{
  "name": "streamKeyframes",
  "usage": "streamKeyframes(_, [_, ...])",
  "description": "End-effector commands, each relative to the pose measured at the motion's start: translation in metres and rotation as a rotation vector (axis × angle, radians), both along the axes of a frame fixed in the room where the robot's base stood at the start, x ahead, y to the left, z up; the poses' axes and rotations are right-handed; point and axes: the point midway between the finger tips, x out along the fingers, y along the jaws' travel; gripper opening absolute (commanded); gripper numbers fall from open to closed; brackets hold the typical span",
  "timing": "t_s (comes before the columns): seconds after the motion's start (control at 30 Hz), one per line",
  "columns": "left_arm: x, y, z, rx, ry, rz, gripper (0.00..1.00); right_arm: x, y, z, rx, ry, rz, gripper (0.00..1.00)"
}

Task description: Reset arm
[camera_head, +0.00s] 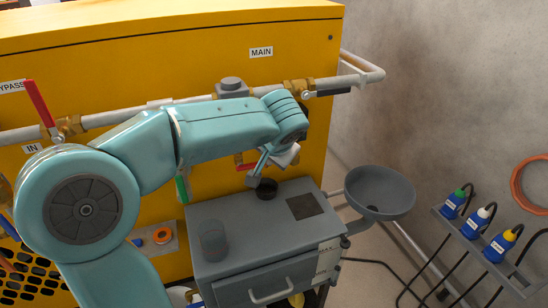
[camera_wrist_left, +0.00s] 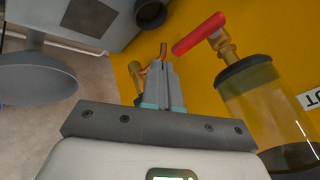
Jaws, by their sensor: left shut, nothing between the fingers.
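My left arm comes in from the left in the head view and reaches across the front of the yellow cabinet (camera_head: 200,50). My left gripper (camera_head: 256,177) points down above the back of the grey bench unit (camera_head: 235,249), close to a small black round cup (camera_head: 266,188). In the left wrist view the fingers (camera_wrist_left: 162,66) are together with nothing between them. I cannot tell whether the fingertips touch the copper pipe fitting (camera_wrist_left: 163,50) behind them. My right gripper is in neither view.
A red-handled valve (camera_wrist_left: 199,33) and a clear cylinder (camera_wrist_left: 265,100) are close to the left gripper. A grey pipe (camera_head: 110,117) runs along the cabinet. A grey bowl (camera_head: 379,190) stands right of the bench, and capped blue bottles (camera_head: 475,222) hang farther right.

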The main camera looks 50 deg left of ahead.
Motion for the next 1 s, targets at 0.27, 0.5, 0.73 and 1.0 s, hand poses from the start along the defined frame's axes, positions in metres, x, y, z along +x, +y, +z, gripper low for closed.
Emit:
streamKeyframes(0.27, [-0.026, -0.011, 0.045, 0.001, -0.002, -0.001, 0.0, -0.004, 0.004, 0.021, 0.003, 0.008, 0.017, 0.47])
streamKeyframes(0.5, [-0.036, -0.016, 0.054, 0.0, 0.001, 0.0, 0.0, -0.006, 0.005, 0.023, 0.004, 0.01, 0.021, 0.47])
streamKeyframes(0.73, [-0.029, -0.023, 0.044, -0.017, 0.012, -0.024, 0.0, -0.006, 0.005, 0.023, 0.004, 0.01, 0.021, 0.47])
streamKeyframes(1.0, [0.033, -0.119, -0.098, -0.298, 0.116, -0.289, 0.0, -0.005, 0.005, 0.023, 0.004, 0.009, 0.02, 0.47])
